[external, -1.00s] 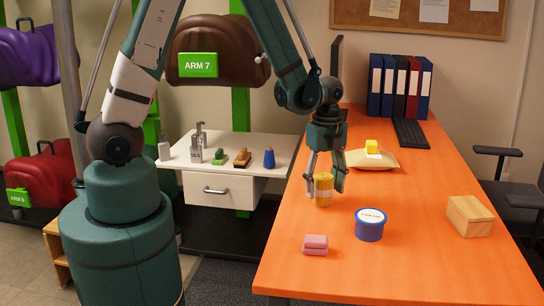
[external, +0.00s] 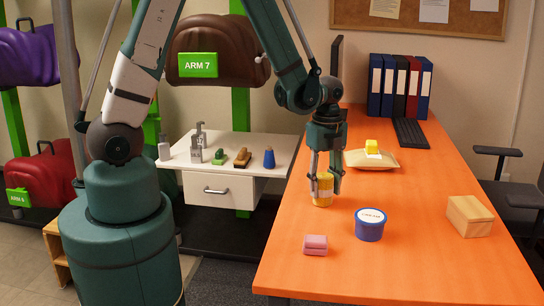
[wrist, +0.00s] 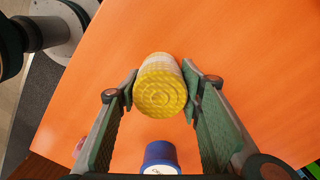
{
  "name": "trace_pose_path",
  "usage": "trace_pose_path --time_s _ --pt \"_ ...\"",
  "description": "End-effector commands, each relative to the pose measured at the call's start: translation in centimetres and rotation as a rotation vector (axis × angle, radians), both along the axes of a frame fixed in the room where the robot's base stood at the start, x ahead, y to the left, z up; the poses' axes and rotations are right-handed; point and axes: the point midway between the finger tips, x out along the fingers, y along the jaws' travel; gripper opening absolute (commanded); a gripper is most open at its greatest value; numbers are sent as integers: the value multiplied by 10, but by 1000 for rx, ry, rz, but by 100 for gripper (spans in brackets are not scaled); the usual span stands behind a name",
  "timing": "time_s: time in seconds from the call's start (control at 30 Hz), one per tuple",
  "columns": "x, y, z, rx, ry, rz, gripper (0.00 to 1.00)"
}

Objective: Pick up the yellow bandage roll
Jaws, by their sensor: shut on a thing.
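The yellow bandage roll (external: 322,190) stands upright on the orange table, near its left edge in the external view. My gripper (external: 326,186) points down from above with its fingers on either side of the roll. In the wrist view, the roll (wrist: 160,86) sits between the two fingertips of my gripper (wrist: 161,88), its round end facing the camera. The fingers are shut on the roll. The roll's base appears to be on or very close to the table; I cannot tell any gap.
On the orange table (external: 400,265), a blue tub (external: 370,226) and a pink block (external: 315,245) are in front of the roll. A wooden box (external: 469,216) is at the right. A pillow-like packet (external: 371,160) with a yellow item (external: 372,146) lies behind.

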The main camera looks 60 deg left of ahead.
Motion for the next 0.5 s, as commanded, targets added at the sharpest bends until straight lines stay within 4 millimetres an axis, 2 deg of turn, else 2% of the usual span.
trace_pose_path --time_s 0.27,0.5 --pt "0 0 12 0 0 0 24" --pt "0 0 38 0 0 0 24"
